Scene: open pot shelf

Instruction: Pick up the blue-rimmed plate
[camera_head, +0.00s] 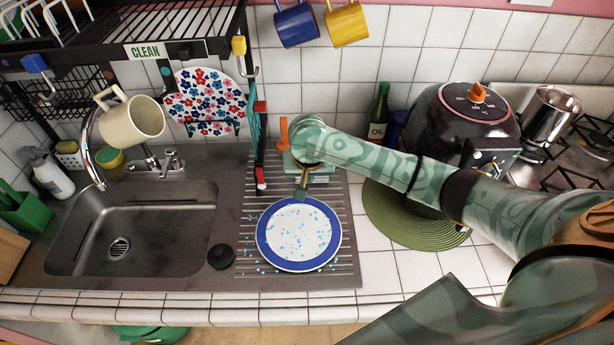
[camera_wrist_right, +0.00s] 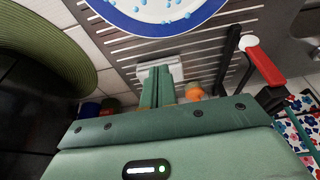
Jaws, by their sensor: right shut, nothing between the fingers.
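The blue-rimmed plate (camera_head: 330,250) lies on the ribbed steel drainboard right of the sink, its white centre speckled with light-blue drops. The right wrist view shows part of its blue rim (camera_wrist_right: 150,27) at the top edge. My right gripper (camera_head: 301,197) is at the plate's far edge in the head view, overlapping its rim. In the right wrist view, the right gripper's fingers (camera_wrist_right: 157,75) are together and empty, with a strip of drainboard showing between their tips and the rim. My left gripper is in neither view.
A pale object (camera_wrist_right: 178,68) lies by the fingertips. A black stopper (camera_head: 221,256) lies by the sink (camera_head: 130,230). A green round mat (camera_head: 385,222) is right of the drainboard.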

